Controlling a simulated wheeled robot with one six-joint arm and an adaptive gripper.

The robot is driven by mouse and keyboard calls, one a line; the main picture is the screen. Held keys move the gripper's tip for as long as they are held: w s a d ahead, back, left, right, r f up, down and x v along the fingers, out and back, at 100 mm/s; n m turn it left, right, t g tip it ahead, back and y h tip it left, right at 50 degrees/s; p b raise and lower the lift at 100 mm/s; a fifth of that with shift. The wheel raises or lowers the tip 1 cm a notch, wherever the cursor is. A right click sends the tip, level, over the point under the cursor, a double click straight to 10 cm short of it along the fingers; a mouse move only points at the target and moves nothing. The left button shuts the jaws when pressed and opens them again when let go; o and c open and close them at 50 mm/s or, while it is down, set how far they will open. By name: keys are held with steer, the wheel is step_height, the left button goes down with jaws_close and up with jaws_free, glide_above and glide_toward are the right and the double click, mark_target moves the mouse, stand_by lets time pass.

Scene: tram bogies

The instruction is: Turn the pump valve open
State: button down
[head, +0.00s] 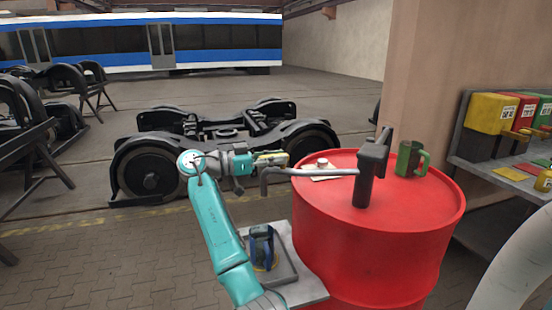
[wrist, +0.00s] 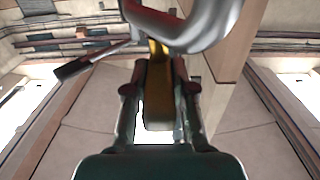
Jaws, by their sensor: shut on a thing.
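A dark hand pump (head: 371,168) stands on top of the red drum (head: 385,225). Its grey spout pipe (head: 325,172) runs left past the drum's rim and bends down at the end. My gripper (head: 262,160) is at the left end of this spout, beside and slightly above the bend. In the wrist view my gripper (wrist: 160,105) is shut on a yellow valve lever (wrist: 157,85), which lies between its two fingers. The silver curved spout (wrist: 190,25) crosses above the fingertips there. A small yellow part of the lever (head: 271,156) shows in the head view. The valve body is mostly hidden.
A green mug (head: 411,160) and a small white-topped item (head: 322,164) on a paper stand on the drum. Coloured bins (head: 490,113) fill a shelf at the right. A bogie (head: 150,165) stands behind my arm. Open paved floor lies at the lower left.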

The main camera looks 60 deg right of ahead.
steer(key=c, duration=1)
jaws_free()
steer(key=shift+o, duration=0.2)
steer(key=v, duration=1.2)
